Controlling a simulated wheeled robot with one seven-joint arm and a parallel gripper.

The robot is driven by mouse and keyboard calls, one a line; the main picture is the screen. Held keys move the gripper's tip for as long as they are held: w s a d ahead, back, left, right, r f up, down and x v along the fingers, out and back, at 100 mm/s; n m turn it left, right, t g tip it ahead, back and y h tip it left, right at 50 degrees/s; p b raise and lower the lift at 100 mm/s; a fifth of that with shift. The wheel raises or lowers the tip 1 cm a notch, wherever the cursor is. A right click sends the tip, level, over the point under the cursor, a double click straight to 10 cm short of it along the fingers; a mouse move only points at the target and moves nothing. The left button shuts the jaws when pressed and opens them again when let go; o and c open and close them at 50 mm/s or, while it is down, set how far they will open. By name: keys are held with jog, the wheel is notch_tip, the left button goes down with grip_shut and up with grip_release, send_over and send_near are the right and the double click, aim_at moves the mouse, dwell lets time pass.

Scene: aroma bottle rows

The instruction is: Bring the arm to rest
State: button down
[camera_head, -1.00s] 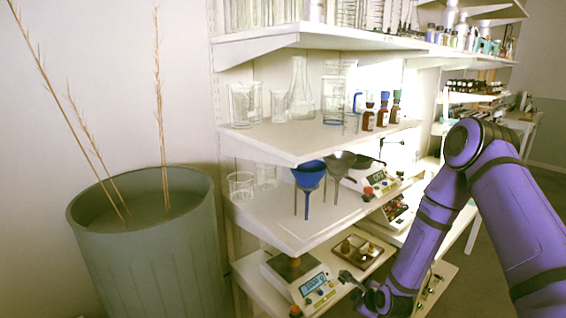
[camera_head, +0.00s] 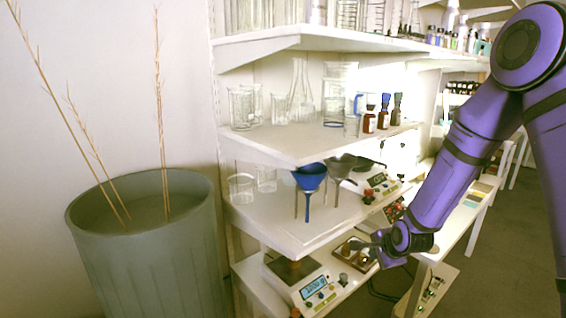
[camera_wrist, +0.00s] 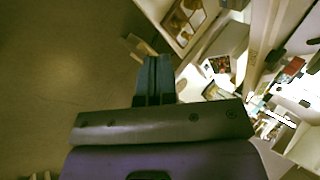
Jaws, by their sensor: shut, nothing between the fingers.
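My gripper (camera_head: 362,247) is at the end of my purple arm, right of centre in the head view, beside the front of the lower shelves. Its fingers look small and dark there. In the wrist view my gripper (camera_wrist: 153,80) shows its two dark fingers side by side, shut with nothing between them. The fingers point over bare floor and the edge of the shelving.
Shelves (camera_head: 270,222) hold glassware, a blue funnel (camera_head: 309,177), brown bottles (camera_head: 369,121) and a balance (camera_head: 318,288). A small wooden tray (camera_head: 352,257) lies close behind my gripper. A large grey-green planter (camera_head: 150,260) stands at left. Floor (camera_head: 500,270) is open at right.

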jog(key=s+d+r+n+h, duration=0.1)
jog(key=s+r+n, duration=0.25)
jog(key=r, duration=0.35)
jog(key=s+d+r+n+g, duration=0.15)
jog(key=s+r, duration=0.25)
jog(key=r, duration=0.4)
jog(key=s+r+n+t+h, duration=0.1)
jog(key=s+r+n, duration=0.25)
jog(key=r, duration=0.35)
jog(key=s+r+n+g, duration=0.1)
jog(key=s+r+n, duration=0.2)
jog(key=s, duration=0.8)
jog(key=s+d+r+n, duration=0.1)
jog(key=s+r+n, duration=0.3)
jog(key=s+r, duration=0.3)
jog(key=s, duration=0.5)
jog(key=shift+d+g, duration=0.2)
jog(key=shift+g, duration=0.15)
